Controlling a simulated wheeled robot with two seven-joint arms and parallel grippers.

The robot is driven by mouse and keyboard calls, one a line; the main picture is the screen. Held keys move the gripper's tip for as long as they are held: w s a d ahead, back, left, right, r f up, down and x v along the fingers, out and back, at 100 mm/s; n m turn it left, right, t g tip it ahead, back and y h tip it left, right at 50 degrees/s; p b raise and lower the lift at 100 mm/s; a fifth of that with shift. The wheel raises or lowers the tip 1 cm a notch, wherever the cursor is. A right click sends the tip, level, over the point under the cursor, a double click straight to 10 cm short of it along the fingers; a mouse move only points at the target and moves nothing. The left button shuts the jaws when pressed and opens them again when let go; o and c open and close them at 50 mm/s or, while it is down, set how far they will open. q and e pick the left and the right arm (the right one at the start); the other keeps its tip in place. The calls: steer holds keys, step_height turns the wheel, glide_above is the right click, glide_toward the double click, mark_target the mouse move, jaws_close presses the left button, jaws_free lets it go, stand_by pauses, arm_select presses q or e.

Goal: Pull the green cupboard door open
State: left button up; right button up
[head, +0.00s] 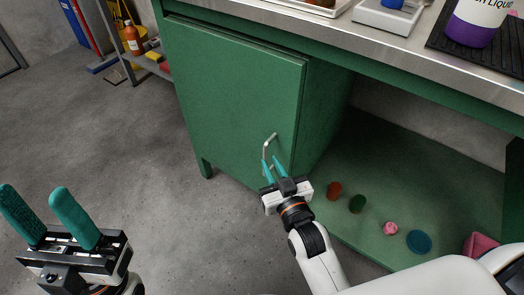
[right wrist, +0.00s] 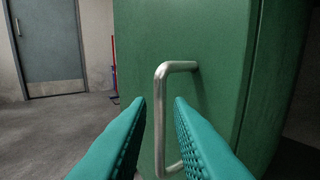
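The green cupboard door (head: 232,92) looks shut under the worktop in the head view. Its metal bar handle (head: 268,147) is near the door's lower right edge. In the right wrist view the handle (right wrist: 160,115) stands upright in front of the green door (right wrist: 215,50), between the fingertips as seen from there. My right gripper (head: 274,164) is open at the handle; I cannot tell whether the fingers touch it. My left gripper (head: 48,212) is open and empty at the lower left, away from the cupboard.
The open shelf (head: 355,215) right of the cupboard holds several small coloured items. The steel worktop (head: 290,28) carries a scale (head: 388,16) and a purple-and-white bottle (head: 474,25). Bare floor (head: 110,125) lies left of the door.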

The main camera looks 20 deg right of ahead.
mark_target(266, 155)
steer(key=w, duration=0.2)
steer(key=w+b, duration=0.1)
steer(key=w, duration=0.3)
steer(key=shift+w+a+b, duration=0.25)
steer(key=shift+w+b, duration=0.1)
jaws_close()
